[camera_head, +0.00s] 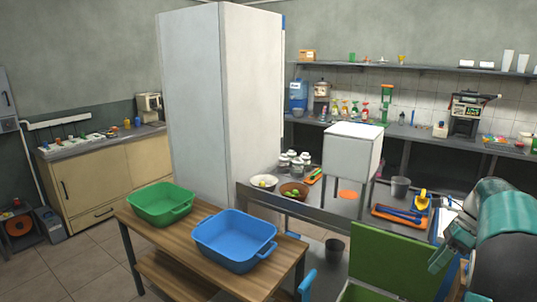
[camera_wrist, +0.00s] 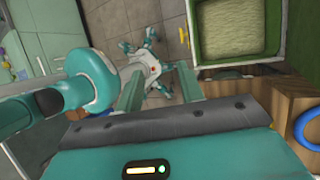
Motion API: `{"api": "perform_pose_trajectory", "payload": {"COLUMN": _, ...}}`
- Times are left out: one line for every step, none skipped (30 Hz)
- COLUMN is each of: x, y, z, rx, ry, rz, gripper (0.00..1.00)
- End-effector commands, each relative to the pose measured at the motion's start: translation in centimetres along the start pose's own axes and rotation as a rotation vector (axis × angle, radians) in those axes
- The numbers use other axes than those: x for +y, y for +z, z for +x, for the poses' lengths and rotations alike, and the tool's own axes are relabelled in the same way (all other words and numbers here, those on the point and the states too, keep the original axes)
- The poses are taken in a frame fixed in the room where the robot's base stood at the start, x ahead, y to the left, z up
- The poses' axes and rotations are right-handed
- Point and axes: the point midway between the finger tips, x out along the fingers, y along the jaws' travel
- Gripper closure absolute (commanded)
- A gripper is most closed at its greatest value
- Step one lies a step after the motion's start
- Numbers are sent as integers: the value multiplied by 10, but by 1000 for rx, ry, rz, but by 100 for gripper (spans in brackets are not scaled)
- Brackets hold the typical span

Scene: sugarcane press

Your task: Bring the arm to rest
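My gripper (camera_wrist: 159,76) shows in the wrist view with its two teal fingers spread apart. Nothing is between the fingers; my own body and legs on the tiled floor show beyond them. In the head view my teal and grey arm is at the right edge, raised in front of the counter and above the green-sided bin (camera_head: 395,262). The fingertips cannot be made out clearly in the head view.
A wooden table (camera_head: 172,235) bears a green basin (camera_head: 160,203) and a blue basin (camera_head: 235,238). A tall white cabinet (camera_head: 220,100) stands behind. A white box-shaped machine (camera_head: 352,152) stands on the cluttered counter. Tiled floor (camera_head: 75,265) is open at left.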

Motion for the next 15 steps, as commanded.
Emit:
{"api": "perform_pose_trajectory", "payload": {"x": 8, "y": 9, "z": -2, "rx": 7, "ry": -11, "rz": -41, "gripper": 62}}
{"api": "perform_pose_trajectory", "payload": {"x": 11, "y": 12, "z": -2, "rx": 12, "ry": -18, "rz": -62, "gripper": 62}}
{"api": "perform_pose_trajectory", "payload": {"x": 15, "y": 16, "z": -2, "rx": 19, "ry": -27, "rz": -92, "gripper": 62}}
{"api": "perform_pose_trajectory", "payload": {"x": 18, "y": 18, "z": -2, "rx": 23, "ry": -32, "rz": -112, "gripper": 62}}
{"api": "perform_pose_trajectory", "payload": {"x": 22, "y": 22, "z": -3, "rx": 28, "ry": -39, "rz": -137, "gripper": 62}}
{"api": "perform_pose_trajectory", "payload": {"x": 26, "y": 26, "z": -3, "rx": 35, "ry": -47, "rz": -168, "gripper": 62}}
{"api": "perform_pose_trajectory", "payload": {"x": 31, "y": 29, "z": -3, "rx": 41, "ry": -54, "rz": -193, "gripper": 62}}
{"api": "perform_pose_trajectory", "payload": {"x": 35, "y": 31, "z": -3, "rx": 48, "ry": -59, "rz": -218, "gripper": 62}}
{"api": "perform_pose_trajectory", "payload": {"x": 41, "y": 36, "z": -3, "rx": 56, "ry": -70, "rz": -255, "gripper": 62}}
{"api": "perform_pose_trajectory", "payload": {"x": 46, "y": 39, "z": -2, "rx": 63, "ry": -76, "rz": -285, "gripper": 62}}
{"api": "perform_pose_trajectory", "payload": {"x": 51, "y": 43, "z": -2, "rx": 70, "ry": -83, "rz": -317, "gripper": 62}}
{"api": "perform_pose_trajectory", "payload": {"x": 59, "y": 47, "z": -1, "rx": 82, "ry": -94, "rz": -362, "gripper": 62}}
{"api": "perform_pose_trajectory", "payload": {"x": 66, "y": 50, "z": -1, "rx": 92, "ry": -102, "rz": -399, "gripper": 62}}
{"api": "perform_pose_trajectory", "payload": {"x": 73, "y": 54, "z": 0, "rx": 102, "ry": -112, "rz": -439, "gripper": 62}}
{"api": "perform_pose_trajectory", "payload": {"x": 84, "y": 59, "z": 2, "rx": 118, "ry": -124, "rz": -499, "gripper": 62}}
